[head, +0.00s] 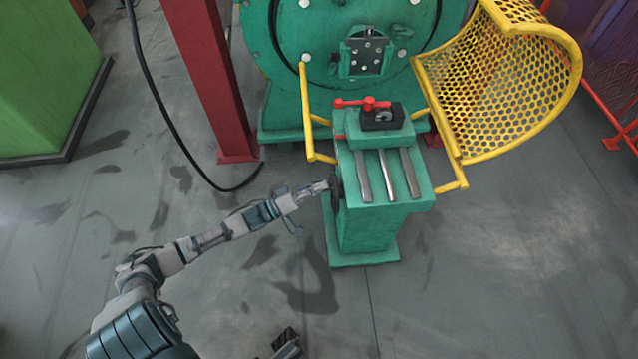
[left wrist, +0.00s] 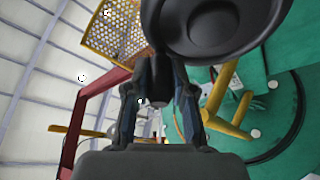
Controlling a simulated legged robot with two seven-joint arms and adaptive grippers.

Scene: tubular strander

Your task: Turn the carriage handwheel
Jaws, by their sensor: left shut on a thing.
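The carriage handwheel (head: 336,188) is a dark wheel on the left side of the green carriage stand (head: 365,235). It shows edge-on in the head view. In the left wrist view the handwheel (left wrist: 215,25) is a large dark disc at the top. My left gripper (head: 326,186) reaches it from the left. In the left wrist view its two fingers (left wrist: 160,95) are shut around the wheel's dark handle, at the wheel's rim. The fingers partly hide the handle. What seems to be part of my right gripper (head: 285,343) shows at the bottom edge; its jaws are not clear.
A red tool-post lever (head: 362,103) and metal rails (head: 388,176) top the stand. A yellow mesh guard (head: 500,85) is raised at right. A red post (head: 212,80) and black cable (head: 165,115) stand left. The grey floor in front is clear.

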